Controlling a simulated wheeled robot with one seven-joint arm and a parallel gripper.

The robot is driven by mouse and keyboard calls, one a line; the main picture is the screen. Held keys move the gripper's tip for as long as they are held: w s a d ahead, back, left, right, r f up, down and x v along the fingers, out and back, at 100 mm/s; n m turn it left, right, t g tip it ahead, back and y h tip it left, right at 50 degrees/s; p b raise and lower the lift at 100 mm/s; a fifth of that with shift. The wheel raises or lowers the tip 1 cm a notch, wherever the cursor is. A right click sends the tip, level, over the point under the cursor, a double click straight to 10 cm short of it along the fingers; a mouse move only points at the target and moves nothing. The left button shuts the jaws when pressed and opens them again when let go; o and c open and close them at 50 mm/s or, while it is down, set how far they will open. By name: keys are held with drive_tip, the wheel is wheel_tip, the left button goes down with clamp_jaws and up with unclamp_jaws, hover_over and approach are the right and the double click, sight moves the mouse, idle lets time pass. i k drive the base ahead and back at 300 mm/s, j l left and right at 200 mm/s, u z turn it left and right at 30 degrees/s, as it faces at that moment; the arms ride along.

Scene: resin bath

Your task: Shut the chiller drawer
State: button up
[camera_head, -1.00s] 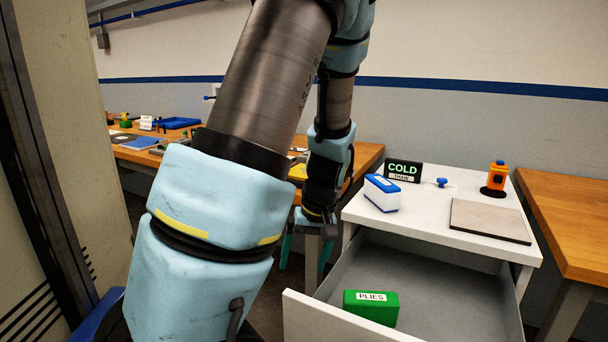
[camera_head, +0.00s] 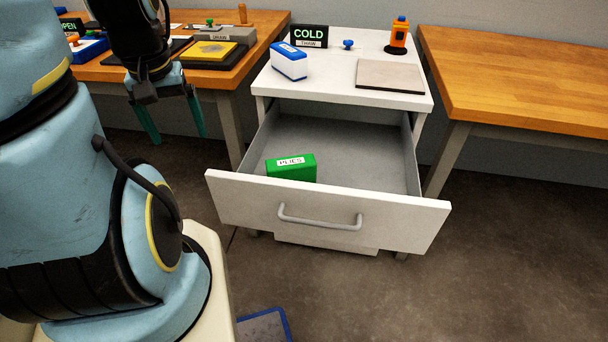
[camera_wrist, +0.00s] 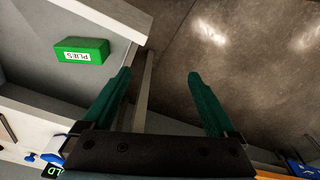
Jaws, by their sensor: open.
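The chiller drawer (camera_head: 240,201) is pulled far out of the white cabinet (camera_head: 337,93). Its front panel bears a grey bar handle (camera_head: 320,222). A green box labelled PLIES (camera_head: 291,168) stands inside the drawer near the front left; it also shows in the wrist view (camera_wrist: 82,50). My gripper (camera_head: 174,138) is open and empty, fingers pointing down, to the left of the drawer and apart from it. In the wrist view my gripper (camera_wrist: 158,82) has its teal fingers spread over bare floor, with the drawer's side at the left.
Wooden tables stand left (camera_head: 262,28) and right (camera_head: 510,70).

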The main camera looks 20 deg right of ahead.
sight(367, 192)
drive_tip(key=j+z, duration=0.25)
drive_tip(key=z, duration=0.15)
drive_tip(key=i+j+z, duration=0.1)
drive_tip(key=j+z, duration=0.45)
drive_tip(key=z, duration=0.25)
